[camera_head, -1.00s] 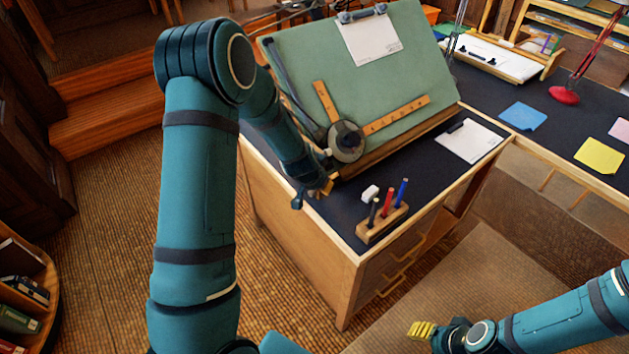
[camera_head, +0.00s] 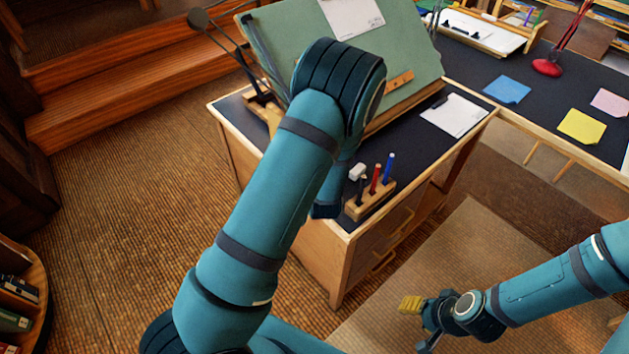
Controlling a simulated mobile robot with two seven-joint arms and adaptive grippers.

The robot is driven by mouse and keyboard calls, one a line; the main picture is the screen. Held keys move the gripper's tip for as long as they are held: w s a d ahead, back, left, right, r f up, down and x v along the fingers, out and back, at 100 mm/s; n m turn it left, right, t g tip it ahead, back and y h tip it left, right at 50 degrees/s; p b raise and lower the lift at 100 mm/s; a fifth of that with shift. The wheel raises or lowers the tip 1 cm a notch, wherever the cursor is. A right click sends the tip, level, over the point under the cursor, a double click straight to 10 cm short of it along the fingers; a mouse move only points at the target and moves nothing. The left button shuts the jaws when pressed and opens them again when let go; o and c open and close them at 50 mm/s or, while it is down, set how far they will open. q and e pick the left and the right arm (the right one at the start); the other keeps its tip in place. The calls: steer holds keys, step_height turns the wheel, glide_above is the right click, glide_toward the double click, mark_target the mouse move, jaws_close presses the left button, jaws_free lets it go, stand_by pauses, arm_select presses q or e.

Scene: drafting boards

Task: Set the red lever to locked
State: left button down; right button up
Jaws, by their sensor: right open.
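I cannot make out a red lever in this view. The green drafting board (camera_head: 268,48) stands tilted on a wooden desk (camera_head: 236,178) with a dark top. My left arm crosses in front of the board and hides its middle, including where the rulers meet. The left gripper itself is hidden behind that arm. Part of an orange ruler (camera_head: 400,80) shows right of the arm. My right gripper (camera_head: 416,325) is open and empty at the lower right, over the floor and well away from the desk.
A dark jointed rod (camera_head: 225,45) sticks out left of the board. A second table with a red lamp base (camera_head: 547,67) stands at right.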

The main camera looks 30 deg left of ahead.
arm_select(q)
steer(key=shift+s+f, duration=0.3)
steer(key=shift+f, duration=0.05)
steer(key=c, duration=0.7)
jaws_free()
steer(key=shift+w+r, duration=0.1)
steer(key=shift+d+r, duration=0.25)
steer(key=shift+r, duration=0.1)
steer(key=v, duration=1.1)
steer(key=shift+s, duration=0.25)
